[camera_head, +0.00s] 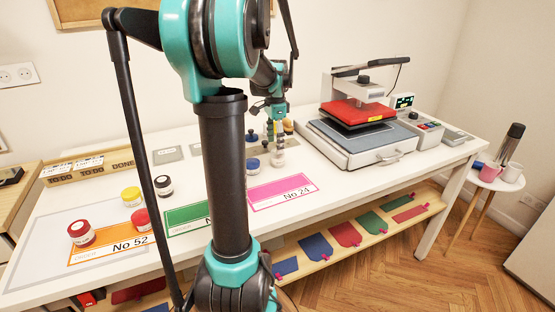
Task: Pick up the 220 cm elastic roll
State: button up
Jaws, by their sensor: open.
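I cannot make out a label reading 220 cm on anything, so I cannot tell which thing is the elastic roll. My gripper (275,132) is small in the picture, pointing down over the back middle of the white table (330,178). Its fingers are hard to tell from the things behind them. Small round containers stand around it: a blue-topped one (253,165) in front to the left, a pale one (278,159) just below, and an orange-brown one (288,127) behind to the right. I cannot tell whether the gripper touches any of them.
A heat press (360,145) takes up the table's right part. Red (81,233) and yellow-lided (131,196) jars stand near the orange No 52 card (110,247) at left. The pink No 24 card (283,192) is bare. My arm hides the middle. Cups (489,172) stand on a side table.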

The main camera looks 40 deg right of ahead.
aim_at(277, 156)
jog(key=shift+s+d+f, duration=0.1)
jog(key=shift+s+f, duration=0.1)
jog(key=shift+f, duration=1.35)
jog(key=shift+s+d+f, duration=0.1)
jog(key=shift+s+f, duration=0.1)
jog(key=shift+f, duration=1.3)
jog(key=c, duration=1.2)
jog(key=shift+r, duration=0.1)
